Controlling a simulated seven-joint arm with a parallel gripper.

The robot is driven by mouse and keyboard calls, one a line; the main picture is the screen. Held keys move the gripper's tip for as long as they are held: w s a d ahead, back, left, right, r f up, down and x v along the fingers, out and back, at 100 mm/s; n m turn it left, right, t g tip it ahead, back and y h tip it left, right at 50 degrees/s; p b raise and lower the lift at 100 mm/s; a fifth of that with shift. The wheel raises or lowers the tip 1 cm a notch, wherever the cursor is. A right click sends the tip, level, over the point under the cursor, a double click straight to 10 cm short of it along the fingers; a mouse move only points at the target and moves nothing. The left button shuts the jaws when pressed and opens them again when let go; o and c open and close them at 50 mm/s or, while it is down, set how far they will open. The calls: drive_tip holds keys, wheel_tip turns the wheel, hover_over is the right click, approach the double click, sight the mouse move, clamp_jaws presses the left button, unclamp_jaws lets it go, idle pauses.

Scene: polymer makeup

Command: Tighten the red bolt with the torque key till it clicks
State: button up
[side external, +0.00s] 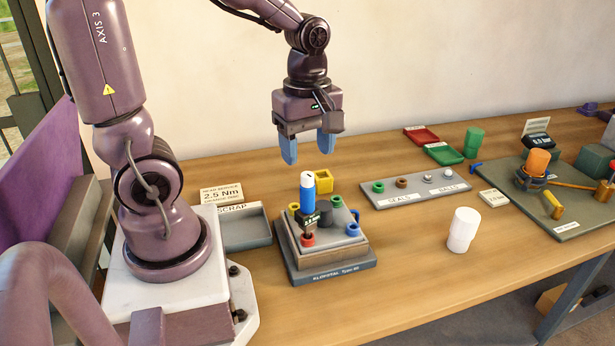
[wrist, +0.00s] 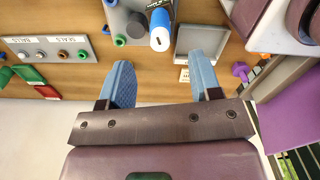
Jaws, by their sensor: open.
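The torque key (side external: 308,190), with a blue handle, white top and dark lower body, stands upright on the pump-like block (side external: 325,252). Its lower end is at the red bolt (side external: 307,240) on the block's front left corner; the red bolt shows only partly below it. My gripper (side external: 307,154) is open and empty above the torque key, apart from it. In the wrist view the blue fingers of my gripper (wrist: 159,58) are spread, and the white end of the torque key (wrist: 160,40) shows beyond them. The red bolt cannot be made out there.
A grey scrap tray (side external: 262,240) lies left. A seals-and-balls plate (side external: 420,190), a white cup (side external: 463,230) and another fixture (side external: 570,220) stand right. Bare table lies in front.

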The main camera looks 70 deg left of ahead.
sight(307, 174)
wheel_tip(307, 174, down, 8)
drive_tip(key=shift+f, duration=0.1)
idle(0.4)
clamp_jaws()
drive_tip(key=shift+m, duration=1)
drive_tip(key=shift+m, duration=0.9)
drive_tip(key=shift+m, duration=0.9)
